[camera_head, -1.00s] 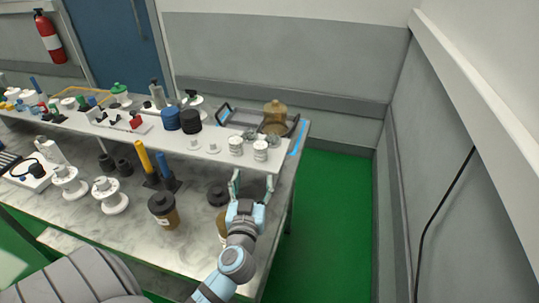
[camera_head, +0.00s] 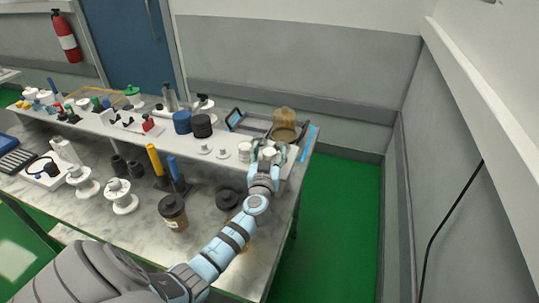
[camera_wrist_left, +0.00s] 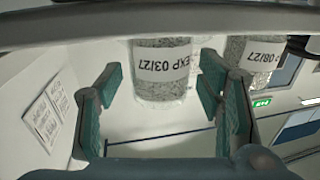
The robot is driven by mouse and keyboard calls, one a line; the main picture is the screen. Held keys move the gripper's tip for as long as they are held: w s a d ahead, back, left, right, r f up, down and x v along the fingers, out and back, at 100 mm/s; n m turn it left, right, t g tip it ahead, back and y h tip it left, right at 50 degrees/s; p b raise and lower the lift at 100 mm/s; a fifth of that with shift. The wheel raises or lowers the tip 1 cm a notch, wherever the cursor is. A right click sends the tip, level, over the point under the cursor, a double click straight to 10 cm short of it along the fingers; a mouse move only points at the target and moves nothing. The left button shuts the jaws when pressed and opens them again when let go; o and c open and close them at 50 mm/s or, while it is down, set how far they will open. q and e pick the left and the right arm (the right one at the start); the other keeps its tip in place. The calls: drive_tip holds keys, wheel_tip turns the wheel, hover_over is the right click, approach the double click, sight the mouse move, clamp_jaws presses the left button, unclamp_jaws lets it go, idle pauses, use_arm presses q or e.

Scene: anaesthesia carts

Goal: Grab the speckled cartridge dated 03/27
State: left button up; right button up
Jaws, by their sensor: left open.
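The speckled cartridge dated 03/27 (camera_wrist_left: 163,68) is grey-speckled with a white label, whose print appears upside down in the left wrist view. My left gripper (camera_wrist_left: 160,82) is open, with one finger on each side of this cartridge in the picture; no finger clearly touches it. A similar cartridge dated 08/27 (camera_wrist_left: 256,54) stands beside it, past the right-hand finger. In the head view my left gripper (camera_head: 266,157) is at the right end of the white raised shelf and largely hides the 03/27 cartridge. The neighbouring cartridge (camera_head: 244,151) shows just left of it. My right gripper is out of view.
The white shelf (camera_head: 222,168) runs along the bench and holds blue and black cylinders (camera_head: 190,123) to the left. A dark tray (camera_head: 250,123) and amber jar (camera_head: 285,120) stand behind. A brown jar (camera_head: 173,212) is on the lower bench. Green floor lies right.

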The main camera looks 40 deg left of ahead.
use_arm(q)
drive_tip(key=c, duration=1.3)
